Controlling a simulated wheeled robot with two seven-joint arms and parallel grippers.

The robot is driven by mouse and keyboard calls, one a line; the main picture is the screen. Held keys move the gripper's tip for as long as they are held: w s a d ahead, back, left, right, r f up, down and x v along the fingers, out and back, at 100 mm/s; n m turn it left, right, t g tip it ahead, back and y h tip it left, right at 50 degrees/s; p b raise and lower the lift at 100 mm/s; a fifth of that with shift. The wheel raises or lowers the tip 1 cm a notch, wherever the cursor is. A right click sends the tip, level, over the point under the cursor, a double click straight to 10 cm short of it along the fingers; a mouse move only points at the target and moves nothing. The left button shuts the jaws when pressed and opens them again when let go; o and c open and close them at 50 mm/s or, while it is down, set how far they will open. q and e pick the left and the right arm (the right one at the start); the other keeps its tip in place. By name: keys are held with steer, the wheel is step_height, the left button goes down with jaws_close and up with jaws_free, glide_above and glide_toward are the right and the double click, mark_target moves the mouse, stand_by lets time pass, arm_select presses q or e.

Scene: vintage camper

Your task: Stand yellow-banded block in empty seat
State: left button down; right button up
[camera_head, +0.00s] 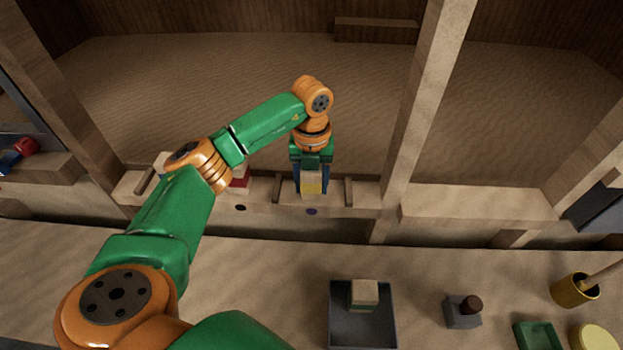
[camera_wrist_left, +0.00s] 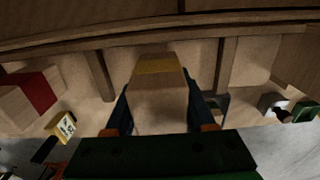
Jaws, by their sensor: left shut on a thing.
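The yellow-banded block (camera_head: 311,183) is a pale wooden block with a yellow band. It also shows in the left wrist view (camera_wrist_left: 160,92), its yellow end pointing away from the wrist. My left gripper (camera_head: 311,191) is shut on it, with a dark finger on each side. The block is at the wooden rack (camera_head: 366,195), between two upright dividers, in the otherwise empty seat (camera_wrist_left: 205,65). I cannot tell whether its underside touches the seat floor. A red-banded block (camera_head: 240,178) stands in the seat to the left, partly behind my arm. My right gripper is not in view.
A dark tray (camera_head: 335,320) in front holds a green-banded block (camera_head: 363,294). To its right are a small grey block with a dark knob (camera_head: 463,311), a brass cup (camera_head: 574,291) and a green dish (camera_head: 540,337). A wooden post (camera_head: 425,105) rises right of the rack.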

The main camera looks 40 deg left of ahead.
arm_select(q)
steer(key=shift+f, duration=0.1)
steer(key=c, duration=0.7)
jaws_free()
steer(key=shift+d+f, duration=0.1)
steer(key=o, duration=0.5)
steer(key=shift+c, duration=0.2)
step_height(320, 180, up, 4)
steer(key=shift+w+r+b, duration=0.15)
steer(key=shift+r+b, duration=0.05)
steer(key=shift+b, duration=0.35)
step_height(320, 180, up, 8)
steer(key=shift+r+p, duration=0.1)
steer(key=shift+p, duration=0.95)
